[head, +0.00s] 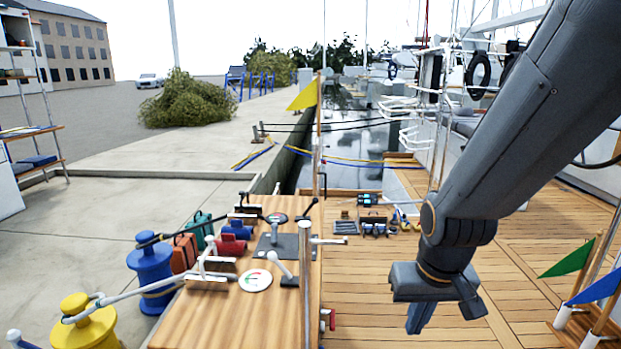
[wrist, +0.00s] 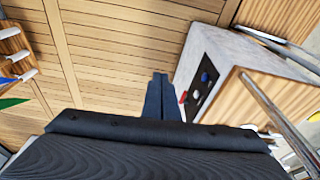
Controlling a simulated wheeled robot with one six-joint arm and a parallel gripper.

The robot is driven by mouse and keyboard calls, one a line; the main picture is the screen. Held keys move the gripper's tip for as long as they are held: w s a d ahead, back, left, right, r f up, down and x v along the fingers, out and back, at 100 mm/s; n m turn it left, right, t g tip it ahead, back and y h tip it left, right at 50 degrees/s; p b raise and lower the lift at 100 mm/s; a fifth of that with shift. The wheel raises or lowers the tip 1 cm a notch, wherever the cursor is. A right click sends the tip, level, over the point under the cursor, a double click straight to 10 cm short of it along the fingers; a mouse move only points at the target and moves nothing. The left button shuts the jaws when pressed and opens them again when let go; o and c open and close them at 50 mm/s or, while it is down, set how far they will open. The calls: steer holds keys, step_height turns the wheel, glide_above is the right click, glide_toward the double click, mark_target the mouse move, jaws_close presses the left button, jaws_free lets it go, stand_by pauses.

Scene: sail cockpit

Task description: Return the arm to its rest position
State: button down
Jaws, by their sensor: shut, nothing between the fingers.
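My gripper (head: 433,318) hangs at the end of my dark grey arm (head: 500,160), in the right half of the head view. It points down over the plank deck (head: 370,310), to the right of the wooden control console (head: 200,310). In the wrist view my gripper's two fingers (wrist: 157,95) lie together with nothing between them. They are over bare deck boards (wrist: 120,50) and apart from the console.
The console carries levers and a round gauge (head: 255,280). In the wrist view its side panel (wrist: 200,80) has a red and a blue control. Green (head: 568,262) and blue (head: 600,288) flags stand at right. Small gear (head: 375,222) lies beyond. Deck between is clear.

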steer(key=s+a+r+n+g, duration=0.2)
steer(key=s+a+r+g, duration=0.1)
steer(key=s+a+r, duration=0.6)
steer(key=d+r+m+p, duration=0.2)
steer(key=d+r+p, duration=0.3)
steer(key=d+p, duration=0.4)
steer(key=p, duration=0.6)
steer(key=shift+s+r, duration=0.25)
steer(key=shift+r, duration=0.05)
